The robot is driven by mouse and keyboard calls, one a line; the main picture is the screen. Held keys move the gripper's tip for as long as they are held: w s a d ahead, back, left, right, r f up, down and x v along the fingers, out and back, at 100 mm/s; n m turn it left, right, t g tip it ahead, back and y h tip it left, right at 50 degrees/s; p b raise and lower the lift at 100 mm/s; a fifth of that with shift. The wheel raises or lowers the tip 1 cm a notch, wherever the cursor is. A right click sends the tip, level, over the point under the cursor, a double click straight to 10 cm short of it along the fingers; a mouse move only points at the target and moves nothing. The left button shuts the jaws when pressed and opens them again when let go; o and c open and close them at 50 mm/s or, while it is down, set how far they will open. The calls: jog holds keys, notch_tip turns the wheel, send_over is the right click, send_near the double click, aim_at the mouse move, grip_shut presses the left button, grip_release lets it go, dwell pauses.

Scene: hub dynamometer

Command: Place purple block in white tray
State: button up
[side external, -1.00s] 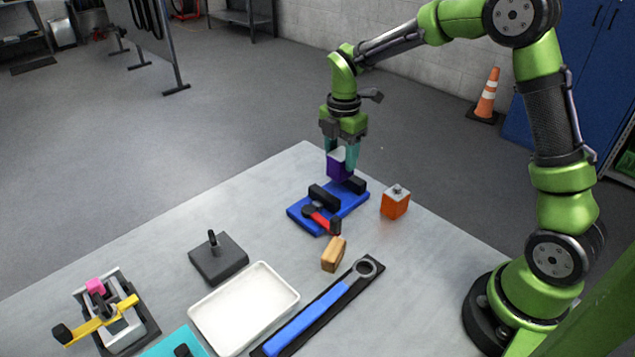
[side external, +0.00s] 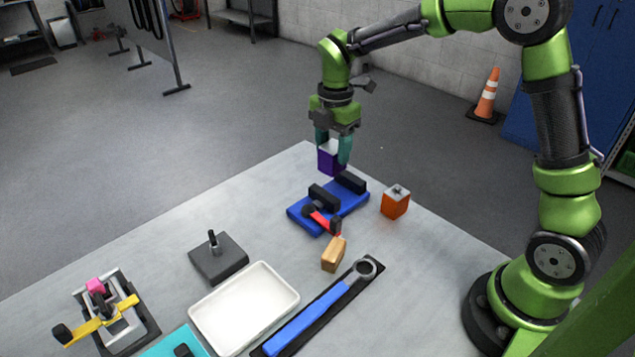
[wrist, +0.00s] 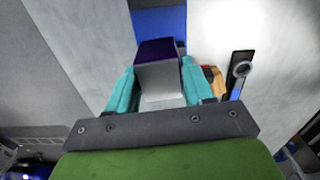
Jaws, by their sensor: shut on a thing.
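My gripper (side external: 332,148) is shut on the purple block (side external: 328,162), which has a pale top. It holds the block in the air near the far edge of the table, by the blue fixture. In the wrist view the block (wrist: 158,53) sits between the teal fingers of my gripper (wrist: 160,85). The white tray (side external: 208,315) lies on the table at the front centre, empty, well away from the block toward the lower left.
The blue fixture (side external: 352,204) with black blocks and a red-handled part is below my gripper. An orange block (side external: 395,203), wooden block (side external: 333,255), blue wrench (side external: 310,315), dark post base (side external: 218,260) and yellow-levered fixture (side external: 105,315) stand around the tray.

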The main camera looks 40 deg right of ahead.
jog(key=s+a+n, duration=0.2)
jog(key=s+a, duration=0.2)
jog(key=a, duration=0.3)
jog(key=s+a+n, duration=0.3)
jog(key=s+a, duration=0.2)
jog(key=a, duration=0.3)
jog(key=s+a+f+n, duration=0.2)
jog(key=s+a+f, duration=0.1)
jog(key=s, duration=0.3)
jog(key=s+a+f+n, duration=0.1)
jog(key=s+a+f, duration=0.15)
jog(key=s, duration=0.25)
send_near(245, 309)
jog(key=shift+w+a, duration=0.1)
jog(key=shift+w, duration=0.05)
jog(key=shift+f, duration=1.75)
jog(key=shift+f, duration=0.15)
jog(key=o, duration=1)
jog(key=shift+c, duration=0.2)
